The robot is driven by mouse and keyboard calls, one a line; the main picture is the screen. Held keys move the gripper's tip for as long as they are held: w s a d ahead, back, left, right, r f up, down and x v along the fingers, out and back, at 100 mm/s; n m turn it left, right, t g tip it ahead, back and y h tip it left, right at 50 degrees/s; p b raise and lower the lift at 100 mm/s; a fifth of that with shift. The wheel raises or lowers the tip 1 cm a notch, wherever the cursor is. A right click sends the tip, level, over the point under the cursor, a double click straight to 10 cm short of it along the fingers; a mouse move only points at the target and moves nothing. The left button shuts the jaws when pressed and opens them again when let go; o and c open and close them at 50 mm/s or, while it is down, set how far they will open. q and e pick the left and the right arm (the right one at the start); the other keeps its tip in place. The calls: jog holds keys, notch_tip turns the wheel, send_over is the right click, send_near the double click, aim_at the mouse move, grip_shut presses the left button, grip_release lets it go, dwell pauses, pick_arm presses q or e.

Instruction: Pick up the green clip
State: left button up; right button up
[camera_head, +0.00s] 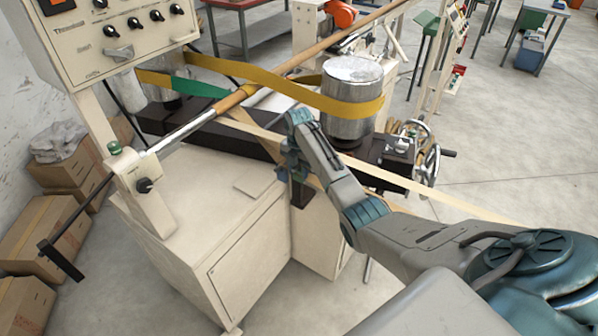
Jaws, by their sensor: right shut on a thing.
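My right gripper (286,170) is at the front edge of the spiral winder, above the cream cabinet and below the yellow belt. Its arm comes in from the lower right. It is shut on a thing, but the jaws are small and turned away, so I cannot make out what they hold. I cannot pick out the green clip for certain. A green stretch of belt (200,88) shows at the left drum, and a small green knob (114,148) sits on the left post. My left gripper is out of view.
The winder's mandrel (262,82) runs diagonally above the gripper. A metal drum (351,95) carries the yellow belt (285,84). A pale paper strip (430,190) passes behind my right arm. Cardboard boxes (45,235) stand at the left.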

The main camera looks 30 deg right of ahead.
jog(key=shift+c, duration=0.2)
jog(key=shift+d+r+b, duration=0.1)
jog(key=shift+b, duration=0.8)
jog(key=s+a, duration=0.3)
jog(key=a, duration=0.5)
jog(key=s+a+r, duration=0.1)
jog(key=s+a, duration=0.3)
jog(key=a, duration=0.4)
jog(key=shift+a+r, duration=0.3)
jog(key=shift+a, duration=0.05)
jog(key=s+a+p, duration=0.1)
jog(key=s+a, duration=0.2)
jog(key=a, duration=0.5)
jog(key=shift+p, duration=0.4)
